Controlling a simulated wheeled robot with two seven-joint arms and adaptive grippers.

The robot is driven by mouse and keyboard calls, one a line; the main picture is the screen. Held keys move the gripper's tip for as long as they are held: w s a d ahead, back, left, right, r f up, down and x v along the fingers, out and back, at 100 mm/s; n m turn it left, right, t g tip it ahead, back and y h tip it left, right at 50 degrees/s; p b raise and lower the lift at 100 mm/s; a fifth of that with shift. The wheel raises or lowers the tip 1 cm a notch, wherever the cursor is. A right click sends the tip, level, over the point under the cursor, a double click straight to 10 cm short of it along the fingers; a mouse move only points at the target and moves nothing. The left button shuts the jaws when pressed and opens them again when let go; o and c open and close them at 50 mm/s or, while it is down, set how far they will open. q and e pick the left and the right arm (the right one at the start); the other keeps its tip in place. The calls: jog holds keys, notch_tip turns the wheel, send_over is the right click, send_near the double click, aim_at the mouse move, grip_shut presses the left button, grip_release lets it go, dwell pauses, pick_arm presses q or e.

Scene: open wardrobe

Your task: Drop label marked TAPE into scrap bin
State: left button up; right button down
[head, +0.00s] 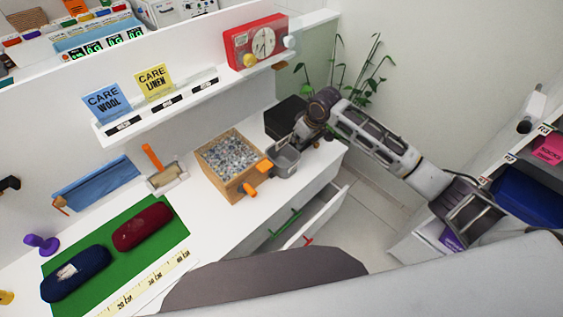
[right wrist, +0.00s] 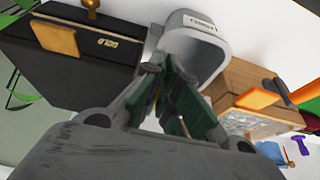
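The grey scrap bin (head: 286,160) stands on the white counter to the right of the wooden box. It also shows in the right wrist view (right wrist: 208,40), its mouth just beyond my fingertips, with a small white label on its rim. My right gripper (head: 298,137) is at the bin's back edge, pointing down. In the right wrist view (right wrist: 165,68) its green-padded fingers converge close together at the tips; whether they meet or pinch something thin is unclear. I cannot make out a label marked TAPE in either view. My left gripper is out of view.
A wooden box of grey scraps (head: 228,158) stands left of the bin, a black box (head: 286,117) behind it. A wall shelf (head: 150,118) holds blue and yellow care cards and a red clock device (head: 256,42). A drawer (head: 318,215) stands open below the counter.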

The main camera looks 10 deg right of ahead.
jog(key=shift+f, duration=0.3)
jog(key=c, duration=1.6)
grip_release()
jog(key=shift+o, duration=0.2)
jog(key=shift+s+d+r, duration=0.15)
jog(key=shift+r, duration=0.5)
jog(key=v, duration=1)
jog(key=shift+d+r, duration=0.15)
jog(key=shift+r, duration=0.2)
jog(key=shift+s+f, duration=0.1)
jog(key=shift+s, duration=0.05)
